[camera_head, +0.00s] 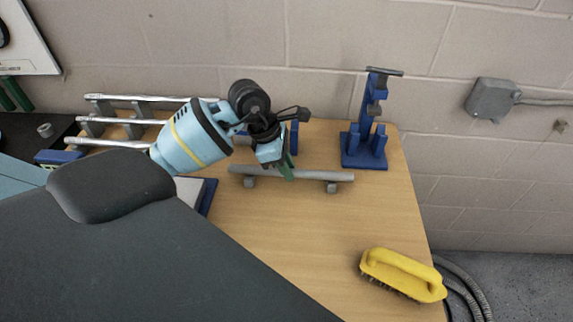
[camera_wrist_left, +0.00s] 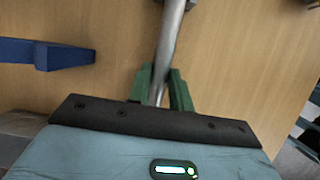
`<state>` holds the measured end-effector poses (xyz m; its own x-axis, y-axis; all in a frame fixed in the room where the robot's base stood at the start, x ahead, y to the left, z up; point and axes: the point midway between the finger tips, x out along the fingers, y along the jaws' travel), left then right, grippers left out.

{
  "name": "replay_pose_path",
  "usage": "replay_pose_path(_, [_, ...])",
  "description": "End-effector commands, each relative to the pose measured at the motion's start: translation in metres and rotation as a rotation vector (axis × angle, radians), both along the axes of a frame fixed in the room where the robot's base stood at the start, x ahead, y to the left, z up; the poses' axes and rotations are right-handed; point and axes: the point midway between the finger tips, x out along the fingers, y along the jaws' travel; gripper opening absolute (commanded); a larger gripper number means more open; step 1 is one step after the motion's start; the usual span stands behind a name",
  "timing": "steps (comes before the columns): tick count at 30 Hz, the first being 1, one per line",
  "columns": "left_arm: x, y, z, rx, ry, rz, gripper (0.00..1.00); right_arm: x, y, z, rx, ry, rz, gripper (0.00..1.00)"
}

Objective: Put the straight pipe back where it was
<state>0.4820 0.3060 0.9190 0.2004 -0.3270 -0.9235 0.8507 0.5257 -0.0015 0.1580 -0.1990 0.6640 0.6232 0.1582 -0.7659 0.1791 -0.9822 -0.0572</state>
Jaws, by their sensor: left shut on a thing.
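The straight pipe (camera_head: 325,176) is a grey bar lying nearly level across the picture over the wooden table in the head view. Small grey supports (camera_head: 332,187) show under it near both ends; I cannot tell whether the pipe rests fully on them. My left gripper (camera_head: 287,172) comes down from above with its green fingers shut around the pipe near its middle. In the left wrist view the pipe (camera_wrist_left: 173,35) runs from the top edge down between the green fingers (camera_wrist_left: 160,92). My right gripper is not in view.
A blue stand (camera_head: 364,150) is at the table's back right. A yellow-handled brush (camera_head: 403,273) lies at the front right. A rack with several silver pipes (camera_head: 130,98) is at the back left. The wooden table (camera_head: 290,235) is clear in front of the pipe.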

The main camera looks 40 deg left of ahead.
Motion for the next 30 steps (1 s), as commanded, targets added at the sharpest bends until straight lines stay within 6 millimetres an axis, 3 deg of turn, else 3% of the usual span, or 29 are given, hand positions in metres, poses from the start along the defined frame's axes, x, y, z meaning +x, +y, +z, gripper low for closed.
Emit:
replay_pose_path(12, [0.0, 0.0, -0.009, 0.0, 0.001, 0.0, 0.0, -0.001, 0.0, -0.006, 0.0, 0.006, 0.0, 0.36])
replay_pose_path(13, [0.0, 0.0, -0.01, -0.001, 0.002, -0.001, 0.22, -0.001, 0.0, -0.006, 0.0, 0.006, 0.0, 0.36])
replay_pose_path(18, [0.0, 0.0, -0.008, 0.0, 0.001, 0.0, 0.43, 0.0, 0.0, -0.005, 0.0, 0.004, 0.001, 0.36])
replay_pose_path(26, [0.0, 0.0, -0.008, 0.0, 0.001, 0.0, 0.43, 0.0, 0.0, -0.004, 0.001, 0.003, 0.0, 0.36])
replay_pose_path(30, [0.0, -0.001, 0.003, -0.001, -0.003, 0.0, 0.43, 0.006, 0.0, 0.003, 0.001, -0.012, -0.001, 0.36])
